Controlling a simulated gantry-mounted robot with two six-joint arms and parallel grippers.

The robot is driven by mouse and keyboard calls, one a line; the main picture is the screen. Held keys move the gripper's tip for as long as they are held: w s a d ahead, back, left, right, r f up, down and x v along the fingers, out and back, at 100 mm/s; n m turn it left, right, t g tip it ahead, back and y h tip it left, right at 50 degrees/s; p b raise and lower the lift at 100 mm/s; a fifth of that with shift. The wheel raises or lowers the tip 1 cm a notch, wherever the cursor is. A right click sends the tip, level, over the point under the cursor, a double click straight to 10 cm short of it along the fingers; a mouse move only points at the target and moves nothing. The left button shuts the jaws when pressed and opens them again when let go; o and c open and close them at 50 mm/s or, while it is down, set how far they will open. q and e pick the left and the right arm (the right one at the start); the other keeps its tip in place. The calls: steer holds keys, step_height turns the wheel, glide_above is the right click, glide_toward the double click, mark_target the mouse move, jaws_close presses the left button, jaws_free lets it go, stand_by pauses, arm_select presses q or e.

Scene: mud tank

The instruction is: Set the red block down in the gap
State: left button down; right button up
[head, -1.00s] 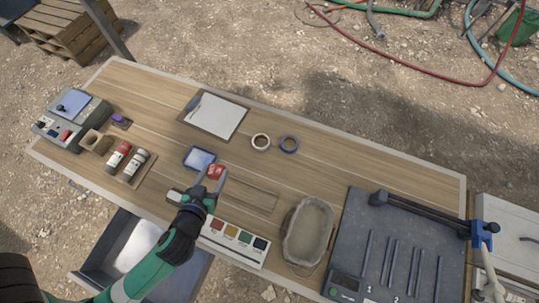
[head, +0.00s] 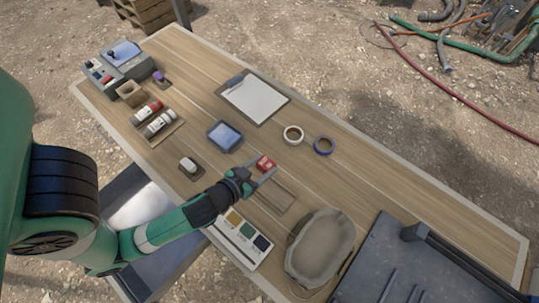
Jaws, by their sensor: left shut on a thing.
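My left gripper (head: 262,177) reaches in from the left over the table and is shut on the red block (head: 266,163), which shows at its fingertips. A thin-edged rectangular outline (head: 289,208) lies on the wood just below and right of the gripper; it may be the gap, but I cannot tell for sure. The block is at its upper left end. I cannot tell how high the block is above the table. My gripper and forearm hide part of the table at the near left. My right gripper is not in view.
A strip with coloured squares (head: 262,262) lies nearby, partly behind my arm. A grey basin (head: 319,249) stands to the right. Bare wood lies right of the outline.

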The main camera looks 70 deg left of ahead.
arm_select(q)
steer(key=w+a+f+b, duration=0.1)
steer(key=w+a+f, duration=0.2)
steer(key=a+f, duration=0.1)
steer(key=w+a+f+b, duration=0.1)
steer(key=w+a+f, duration=0.3)
steer(key=shift+w+b, duration=0.15)
steer(key=shift+b, duration=0.2)
steer(key=f, duration=0.1)
steer(key=f+b, duration=0.1)
steer(key=f, duration=0.1)
steer(key=shift+w+a, duration=0.1)
steer(key=shift+w, duration=0.1)
steer(key=shift+f, duration=0.4)
steer(key=shift+f+b, duration=0.15)
steer(key=shift+b, duration=0.25)
steer(key=shift+c, duration=0.7)
jaws_free()
